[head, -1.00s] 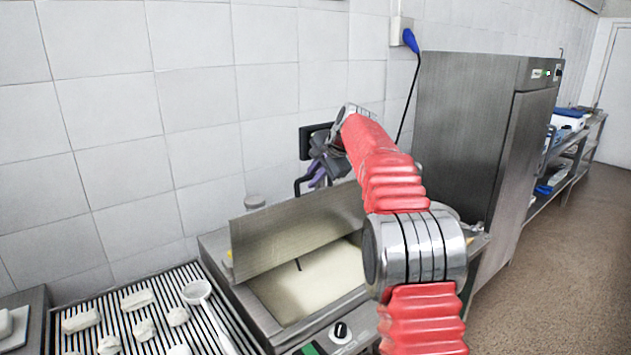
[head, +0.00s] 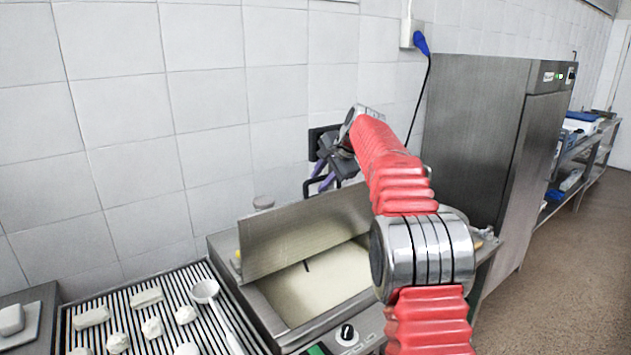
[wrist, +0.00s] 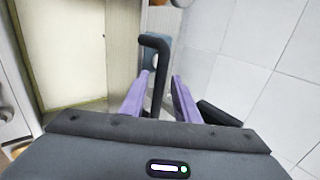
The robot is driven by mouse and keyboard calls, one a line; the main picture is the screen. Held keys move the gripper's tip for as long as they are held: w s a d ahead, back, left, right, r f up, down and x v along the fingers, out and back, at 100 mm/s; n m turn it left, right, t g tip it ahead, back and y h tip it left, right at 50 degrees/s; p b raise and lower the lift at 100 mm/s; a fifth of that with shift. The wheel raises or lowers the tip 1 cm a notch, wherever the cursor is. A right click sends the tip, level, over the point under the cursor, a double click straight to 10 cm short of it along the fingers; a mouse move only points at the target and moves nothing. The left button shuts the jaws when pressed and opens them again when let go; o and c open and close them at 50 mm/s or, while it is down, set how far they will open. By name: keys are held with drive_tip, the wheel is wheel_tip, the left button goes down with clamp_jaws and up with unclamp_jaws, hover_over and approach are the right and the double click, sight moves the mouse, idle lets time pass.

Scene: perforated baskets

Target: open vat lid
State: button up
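The vat (head: 270,298) stands at the lower middle of the head view, with pale contents showing inside. Its metal lid (head: 290,236) is raised, standing steeply tilted along the wall side of the opening. A black bent handle (head: 306,187) rises behind the lid. In the wrist view the handle (wrist: 158,75) passes between the two purple fingers of my gripper (wrist: 160,98). The fingers are apart, with a visible gap beside the handle; whether one touches it I cannot tell. In the head view my gripper (head: 325,172) is behind the lid's upper edge, partly hidden by my arm.
A slatted rack (head: 130,310) with several pale lumps and a white ladle (head: 206,292) lies left of the vat. A tall steel cabinet (head: 470,130) stands right. The tiled wall (head: 215,120) is close behind my gripper. The floor (head: 560,290) at right is clear.

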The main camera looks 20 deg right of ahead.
drive_tip(key=v, duration=1.3)
drive_tip(key=shift+s+r, duration=0.25)
drive_tip(key=shift+r, duration=0.05)
drive_tip(key=s+f+n+g+h, duration=0.15)
drive_tip(key=s+f+n, duration=0.3)
drive_tip(key=f, duration=0.55)
drive_tip(key=s+a+f+n, duration=0.3)
drive_tip(key=s+a, duration=0.1)
drive_tip(key=s, duration=0.9)
drive_tip(key=s+a+f+n+h, duration=0.1)
drive_tip(key=s+a+f+n, duration=0.2)
drive_tip(key=s, duration=1)
drive_tip(key=s+a+f+n, duration=0.3)
drive_tip(key=s+a+f, duration=0.2)
drive_tip(key=s, duration=0.8)
drive_tip(key=shift+a, duration=0.85)
